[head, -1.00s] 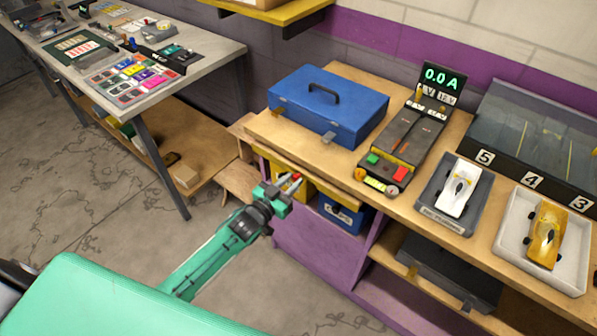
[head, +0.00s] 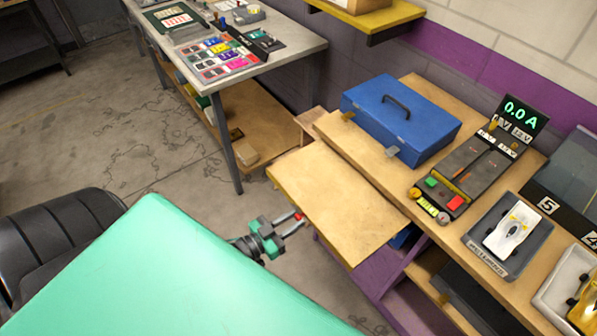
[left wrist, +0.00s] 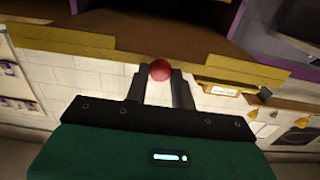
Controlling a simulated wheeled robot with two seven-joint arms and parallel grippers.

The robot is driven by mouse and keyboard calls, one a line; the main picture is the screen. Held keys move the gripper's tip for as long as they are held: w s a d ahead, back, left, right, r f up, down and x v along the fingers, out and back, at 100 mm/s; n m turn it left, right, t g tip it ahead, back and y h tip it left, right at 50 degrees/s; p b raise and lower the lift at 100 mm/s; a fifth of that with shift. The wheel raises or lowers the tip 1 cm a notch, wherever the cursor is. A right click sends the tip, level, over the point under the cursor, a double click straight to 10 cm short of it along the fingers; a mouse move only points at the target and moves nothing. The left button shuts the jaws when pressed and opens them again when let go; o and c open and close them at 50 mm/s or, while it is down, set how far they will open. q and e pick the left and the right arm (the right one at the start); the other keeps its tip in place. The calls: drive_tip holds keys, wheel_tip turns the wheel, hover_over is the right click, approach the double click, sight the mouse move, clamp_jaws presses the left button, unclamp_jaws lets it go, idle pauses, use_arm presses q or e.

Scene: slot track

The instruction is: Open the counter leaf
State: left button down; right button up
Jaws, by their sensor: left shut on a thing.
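The counter leaf (head: 335,195) is a pale wooden board with a yellow front edge, sticking out from the front of the counter in the head view. It looks roughly level, a little below the counter top. My left gripper (head: 292,224) is at the leaf's outer edge, shut on a small red knob (head: 299,216). In the left wrist view the red knob (left wrist: 160,70) sits between the two dark fingertips, against the yellow edge (left wrist: 105,46). The leaf hides most of what is below it. My right gripper is not in view.
The counter (head: 365,150) carries a blue case (head: 400,120), a control box with a display (head: 470,170) and a white car on a grey tray (head: 508,230). A grey worktable (head: 290,50) stands at the back left.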

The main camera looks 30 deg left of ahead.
use_arm(q)
drive_tip(key=c, duration=1.3)
unclamp_jaws()
drive_tip(key=shift+o, duration=0.2)
drive_tip(key=shift+s+f, duration=0.1)
drive_tip(key=shift+s, duration=0.15)
drive_tip(key=b+v, duration=0.3)
drive_tip(key=v, duration=1)
drive_tip(key=shift+b, duration=0.3)
drive_tip(key=shift+s+a, duration=0.1)
drive_tip(key=shift+s, duration=0.05)
